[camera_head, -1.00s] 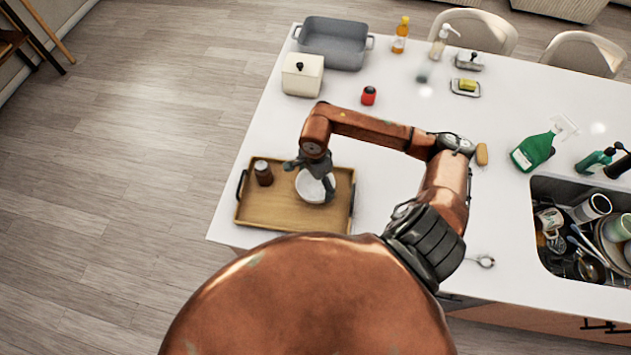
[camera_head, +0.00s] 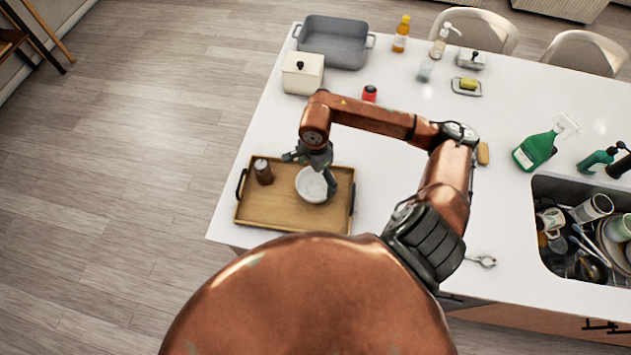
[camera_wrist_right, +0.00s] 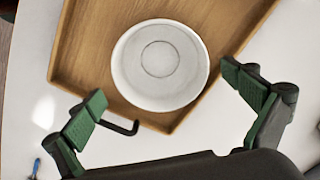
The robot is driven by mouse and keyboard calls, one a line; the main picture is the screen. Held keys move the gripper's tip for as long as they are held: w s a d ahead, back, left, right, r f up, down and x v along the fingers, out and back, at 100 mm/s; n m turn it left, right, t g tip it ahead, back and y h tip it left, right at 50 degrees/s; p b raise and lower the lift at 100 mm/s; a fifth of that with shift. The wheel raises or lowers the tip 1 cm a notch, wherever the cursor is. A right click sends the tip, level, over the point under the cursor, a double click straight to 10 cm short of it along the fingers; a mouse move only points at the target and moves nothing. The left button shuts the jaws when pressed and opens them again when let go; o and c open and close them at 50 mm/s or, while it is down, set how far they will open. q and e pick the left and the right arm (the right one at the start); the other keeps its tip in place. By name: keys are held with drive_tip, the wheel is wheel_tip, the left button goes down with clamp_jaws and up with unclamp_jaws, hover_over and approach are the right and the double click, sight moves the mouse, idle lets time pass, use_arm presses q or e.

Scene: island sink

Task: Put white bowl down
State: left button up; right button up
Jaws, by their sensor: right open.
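The white bowl (camera_head: 311,186) sits upright on the wooden tray (camera_head: 275,213), on its right half. In the right wrist view the bowl (camera_wrist_right: 160,65) lies on the tray (camera_wrist_right: 84,52) near one edge, beyond the fingertips. My right gripper (camera_head: 318,172) is above the bowl and partly covers it in the head view. In the right wrist view its green-padded fingers (camera_wrist_right: 165,84) are spread wide and apart from the bowl, with nothing between them. My left gripper is not in view.
A brown jar (camera_head: 263,171) stands on the tray left of the bowl. A white pot (camera_head: 303,74), a grey pan (camera_head: 334,43) and a red jar (camera_head: 370,93) stand farther back. The sink (camera_head: 553,187) with dishes is at right.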

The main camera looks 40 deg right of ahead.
wheel_tip(320, 180, up, 8)
drive_tip(key=b, duration=0.1)
drive_tip(key=shift+r, duration=0.2)
